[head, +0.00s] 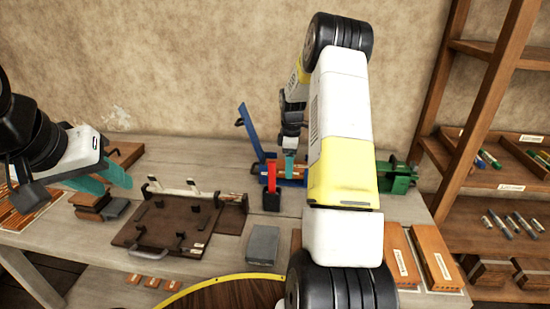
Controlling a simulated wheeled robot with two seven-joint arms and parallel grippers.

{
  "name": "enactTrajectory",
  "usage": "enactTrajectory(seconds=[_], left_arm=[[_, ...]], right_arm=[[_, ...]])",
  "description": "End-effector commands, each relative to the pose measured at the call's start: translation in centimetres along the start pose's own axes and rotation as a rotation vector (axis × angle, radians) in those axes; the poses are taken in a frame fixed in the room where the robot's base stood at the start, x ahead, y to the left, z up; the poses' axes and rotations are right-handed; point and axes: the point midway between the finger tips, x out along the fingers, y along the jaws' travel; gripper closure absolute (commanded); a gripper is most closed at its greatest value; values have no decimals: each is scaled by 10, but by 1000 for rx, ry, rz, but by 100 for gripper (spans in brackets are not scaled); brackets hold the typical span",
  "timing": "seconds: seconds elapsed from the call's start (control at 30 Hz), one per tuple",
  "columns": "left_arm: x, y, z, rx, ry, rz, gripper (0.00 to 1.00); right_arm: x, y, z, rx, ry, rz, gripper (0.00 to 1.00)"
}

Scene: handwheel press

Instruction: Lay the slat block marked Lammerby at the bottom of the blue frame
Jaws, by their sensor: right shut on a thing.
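The blue frame (250,132) stands near the wall at the middle back of the bench, its tall blue bar leaning to the left. My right gripper (289,169) is at the lower part of this frame, teal fingers pointing down, shut on a small orange-brown slat block (296,170). The block looks to be low at the frame; its marking is too small to read, and whether it touches the bottom is unclear. My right arm hides the area right of it. My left gripper (104,181) is open and empty, above the left of the bench.
A red clamp-like piece (271,188) stands just in front of the frame. A dark brown fixture board (165,224) lies left of centre, with a grey block (262,244) to its right. A green device (398,178) and orange boxes (436,256) are at the right.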

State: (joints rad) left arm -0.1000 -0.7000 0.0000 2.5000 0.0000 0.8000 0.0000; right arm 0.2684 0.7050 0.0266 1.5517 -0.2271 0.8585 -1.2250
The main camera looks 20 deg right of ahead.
Motion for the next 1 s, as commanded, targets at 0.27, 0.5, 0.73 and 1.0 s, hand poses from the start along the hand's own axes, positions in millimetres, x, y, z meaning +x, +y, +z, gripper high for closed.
enactTrajectory(seconds=[0.27, 0.5, 0.73, 1.0], left_arm=[[0, 0, 0, 0, 0, 0, 64], [0, 0, 0, 0, 0, 0, 64], [0, 0, 0, 0, 0, 0, 64], [0, 0, 0, 0, 0, 0, 64]], right_arm=[[0, 0, 0, 0, 0, 1, 89], [5, 0, 0, 0, 0, 0, 89], [8, 0, 0, 0, 0, 1, 89], [8, 0, 0, 0, 0, 1, 89]])
